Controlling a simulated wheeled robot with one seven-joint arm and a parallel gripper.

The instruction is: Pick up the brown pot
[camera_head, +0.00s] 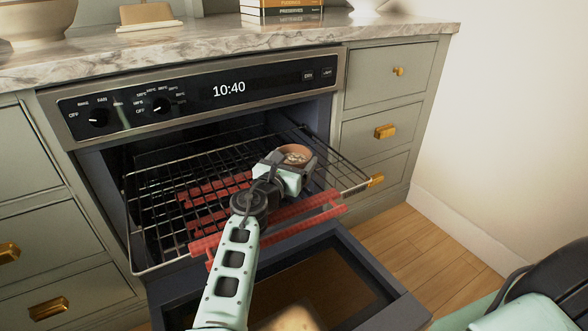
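A small round brown pot (296,149) with a greyish, speckled inside shows at the far end of my arm, over the pulled-out oven rack (160,205). My gripper (290,166) is right at the pot's near side and covers its lower part. The fingers are hidden behind the wrist and hand, so I cannot see whether they are open or shut, or whether they touch the pot. I cannot tell whether the pot rests on the rack.
The oven door (385,277) is folded down below the rack. Red slatted pieces (205,191) show around the rack, with a red bar along its front. Drawers (385,127) with gold knobs stand to the right. A marble counter (190,45) runs above.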

